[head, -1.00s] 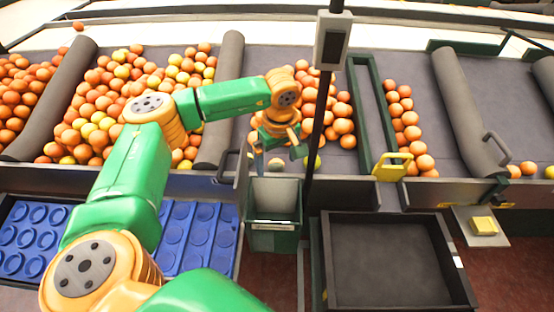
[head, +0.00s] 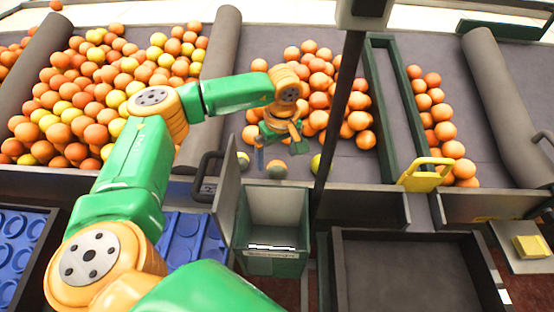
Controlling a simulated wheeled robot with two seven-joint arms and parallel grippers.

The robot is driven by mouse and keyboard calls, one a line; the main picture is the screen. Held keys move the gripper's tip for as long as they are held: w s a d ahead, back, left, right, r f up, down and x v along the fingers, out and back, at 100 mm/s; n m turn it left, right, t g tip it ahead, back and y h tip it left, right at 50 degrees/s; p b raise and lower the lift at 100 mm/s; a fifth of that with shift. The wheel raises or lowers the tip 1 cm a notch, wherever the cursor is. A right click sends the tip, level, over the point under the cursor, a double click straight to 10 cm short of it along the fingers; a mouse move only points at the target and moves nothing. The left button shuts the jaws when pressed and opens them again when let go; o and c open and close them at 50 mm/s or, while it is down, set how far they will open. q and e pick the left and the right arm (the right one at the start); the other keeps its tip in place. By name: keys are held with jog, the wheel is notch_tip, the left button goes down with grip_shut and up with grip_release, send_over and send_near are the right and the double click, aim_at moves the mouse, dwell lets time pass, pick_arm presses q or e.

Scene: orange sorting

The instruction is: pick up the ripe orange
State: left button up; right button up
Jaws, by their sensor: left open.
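My left gripper (head: 279,152) is open and points down over the front of the middle lane. Just below its fingertips sits a partly orange fruit (head: 277,170) with a darker, greenish lower part; I cannot tell whether the fingers touch it. A greenish fruit (head: 243,160) lies to its left, and a yellow-green one (head: 316,163) lies to its right, partly behind a dark post. Many ripe-looking oranges (head: 319,82) are heaped behind the gripper, partly hidden by the wrist. My right gripper is not in view.
A green bin (head: 272,264) stands open in front of the lane. A dark post (head: 340,110) rises right of the gripper. A dark empty tray (head: 405,270) is at lower right. A yellow handle (head: 426,174) stands at the right divider. Orange and yellow fruit (head: 90,95) fill the left lane.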

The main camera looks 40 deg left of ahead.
aim_at(277, 164)
pick_arm(q)
jog(key=f, duration=0.2)
jog(key=f+p, duration=0.1)
jog(key=f, duration=0.3)
jog(key=shift+w+a, duration=0.35)
jog(key=shift+w, duration=0.05)
jog(key=c, duration=1.4)
